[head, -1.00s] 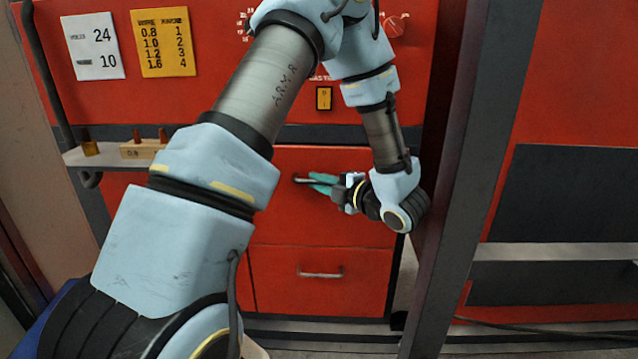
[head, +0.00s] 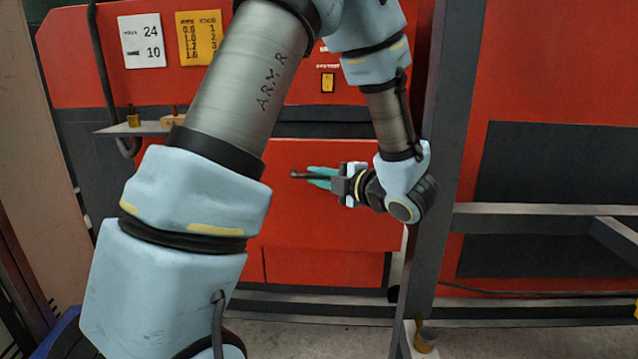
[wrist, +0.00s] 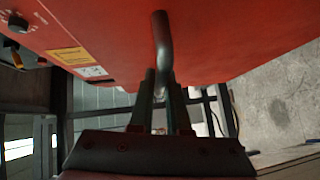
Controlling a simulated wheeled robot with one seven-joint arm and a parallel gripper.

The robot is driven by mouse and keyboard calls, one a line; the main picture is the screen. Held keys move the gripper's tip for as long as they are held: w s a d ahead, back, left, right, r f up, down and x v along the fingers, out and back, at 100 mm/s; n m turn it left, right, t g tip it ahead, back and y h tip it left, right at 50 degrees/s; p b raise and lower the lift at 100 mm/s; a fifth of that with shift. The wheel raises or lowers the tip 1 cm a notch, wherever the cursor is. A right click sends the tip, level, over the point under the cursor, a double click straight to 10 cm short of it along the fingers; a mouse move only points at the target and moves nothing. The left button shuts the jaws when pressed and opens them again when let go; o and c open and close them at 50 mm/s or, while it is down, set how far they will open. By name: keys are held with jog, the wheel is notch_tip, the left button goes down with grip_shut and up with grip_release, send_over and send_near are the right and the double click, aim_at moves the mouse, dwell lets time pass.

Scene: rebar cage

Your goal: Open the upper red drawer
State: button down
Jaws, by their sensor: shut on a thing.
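The upper red drawer (head: 330,225) stands out from the red cabinet, its front hiding the handle of the lower drawer (head: 325,268). My gripper (head: 316,177) reaches in from the right and its teal fingers are shut on the drawer's bar handle (head: 298,175). In the wrist view the handle (wrist: 162,40) runs down between the two fingers (wrist: 162,85), in front of the red drawer face (wrist: 230,40). How far the drawer is out is hard to judge; its inside is hidden.
A dark grey upright post (head: 440,150) stands close to the right of my wrist. A yellow fitting (head: 424,338) is at its foot. A small shelf (head: 150,128) juts out at the left. Bare floor (head: 320,340) shows below the cabinet.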

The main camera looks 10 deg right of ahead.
jog(key=shift+s+a, duration=0.15)
jog(key=shift+s, duration=0.7)
jog(key=c, duration=0.9)
grip_release()
jog(key=b+v, duration=0.3)
jog(key=v, duration=0.7)
jog(key=shift+s+d, duration=0.25)
jog(key=shift+s, duration=0.05)
jog(key=shift+s, duration=0.1)
